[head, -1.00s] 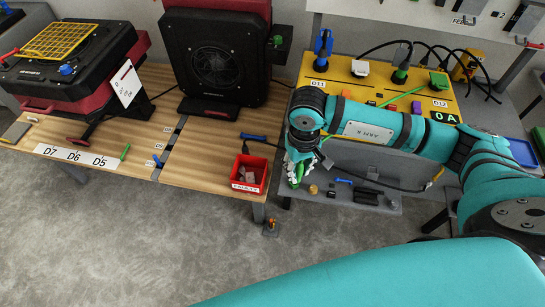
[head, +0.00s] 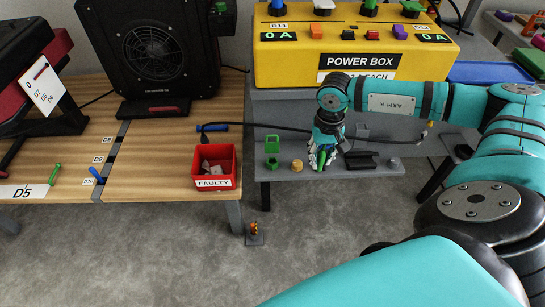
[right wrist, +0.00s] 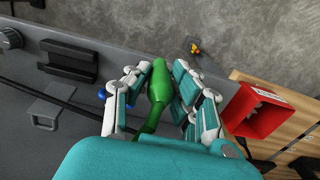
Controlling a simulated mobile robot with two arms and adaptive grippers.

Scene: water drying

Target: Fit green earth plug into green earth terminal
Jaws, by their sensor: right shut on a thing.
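My right gripper (head: 322,160) is over the front of the grey shelf, with its fingers pointing down. It is shut on a green plug (right wrist: 160,80), which shows between its fingers in the right wrist view; only a sliver of green shows in the head view. A small green square fitting (head: 272,143) stands on the shelf to the left of the gripper, apart from it. I cannot tell whether this is the green earth terminal. Another green fitting (head: 411,9) is on top of the yellow power box (head: 300,62). My left gripper is not in view.
A red FAULTY bin (head: 214,167) stands on the wooden bench left of the shelf. A brass knob (head: 297,165) and a black holder (head: 360,160) flank the gripper. A black cable (head: 270,125) crosses the shelf. A small orange thing (head: 254,230) is on the floor.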

